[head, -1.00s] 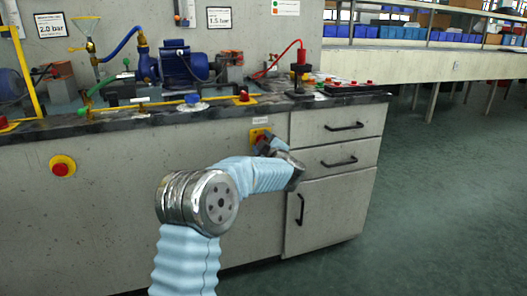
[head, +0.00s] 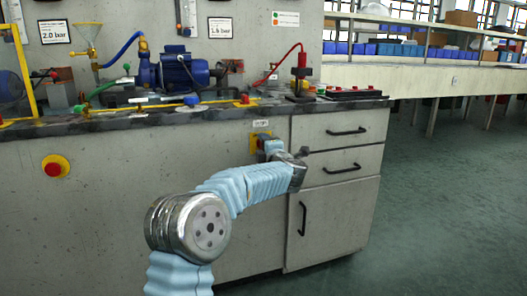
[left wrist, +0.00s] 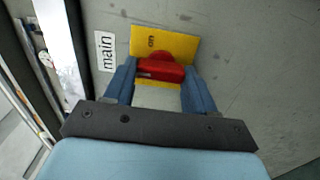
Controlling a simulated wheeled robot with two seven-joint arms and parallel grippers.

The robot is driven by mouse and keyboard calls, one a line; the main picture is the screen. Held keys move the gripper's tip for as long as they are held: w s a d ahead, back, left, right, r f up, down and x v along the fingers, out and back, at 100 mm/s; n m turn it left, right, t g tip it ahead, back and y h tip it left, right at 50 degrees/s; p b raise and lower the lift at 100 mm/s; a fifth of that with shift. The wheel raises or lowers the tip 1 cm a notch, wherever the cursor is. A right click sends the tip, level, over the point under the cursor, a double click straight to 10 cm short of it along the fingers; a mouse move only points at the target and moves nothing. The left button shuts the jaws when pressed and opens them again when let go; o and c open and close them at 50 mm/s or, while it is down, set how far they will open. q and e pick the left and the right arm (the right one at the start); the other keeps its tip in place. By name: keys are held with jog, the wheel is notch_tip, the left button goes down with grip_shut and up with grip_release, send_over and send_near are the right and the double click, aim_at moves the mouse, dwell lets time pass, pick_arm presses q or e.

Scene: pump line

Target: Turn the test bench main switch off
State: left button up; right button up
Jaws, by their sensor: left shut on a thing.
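The main switch shows in the left wrist view as a red handle (left wrist: 160,68) on a yellow plate (left wrist: 182,46), with the word "on" on the plate and a "main" label (left wrist: 105,51) beside it. In the head view the yellow plate (head: 261,135) is on the bench front, left of the drawers, its handle mostly hidden by my gripper. My left gripper (left wrist: 160,80) is shut on the red handle, one blue finger at each side. In the head view my left gripper (head: 268,150) is at the plate. My right gripper is in neither view.
A red button on a yellow disc (head: 55,167) is on the bench front at left. Drawers (head: 335,127) with black handles are right of the switch. A blue motor pump (head: 183,72) and hoses stand on the bench top. Open floor (head: 430,210) lies to the right.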

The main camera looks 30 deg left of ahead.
pick_arm(q)
jog(key=shift+f, duration=0.1)
dwell(0.4)
jog(key=o, duration=1)
jog(key=shift+o, duration=0.2)
jog(key=v, duration=1.3)
jog(key=shift+s+d, duration=0.25)
jog(key=shift+s, duration=0.05)
